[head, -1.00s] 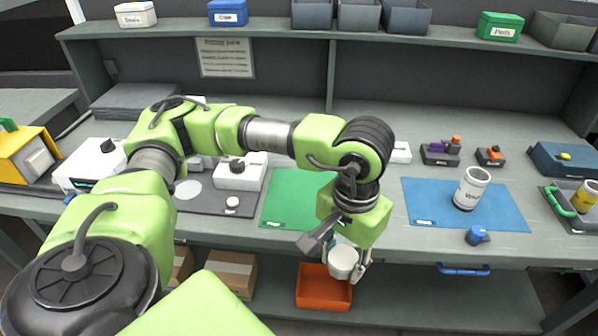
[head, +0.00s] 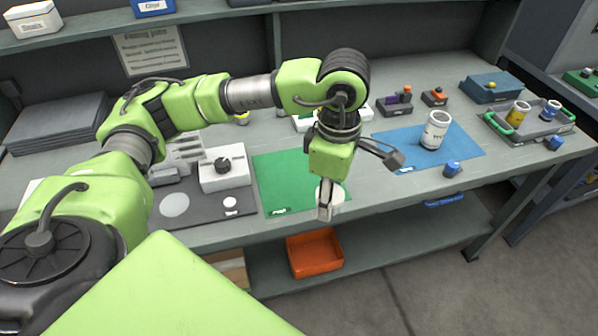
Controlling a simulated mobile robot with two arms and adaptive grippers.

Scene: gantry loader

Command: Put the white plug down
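My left gripper (head: 326,203) points down over the front edge of the green mat (head: 275,176). It is shut on a white round plug (head: 337,203), partly hidden behind a grey finger. The plug hangs at the mat's front right corner; I cannot tell whether it touches the bench. A small white knob-like piece (head: 230,203) is on the dark tray (head: 195,212), left of the mat, beside a pale disc (head: 173,205). My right gripper is not in view.
A blue mat (head: 462,148) to the right bears a white labelled canister (head: 435,130), with a blue-capped piece (head: 452,169) near it. A white box with a black knob (head: 224,172) stands behind the dark tray. An orange bin (head: 314,254) is below the bench.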

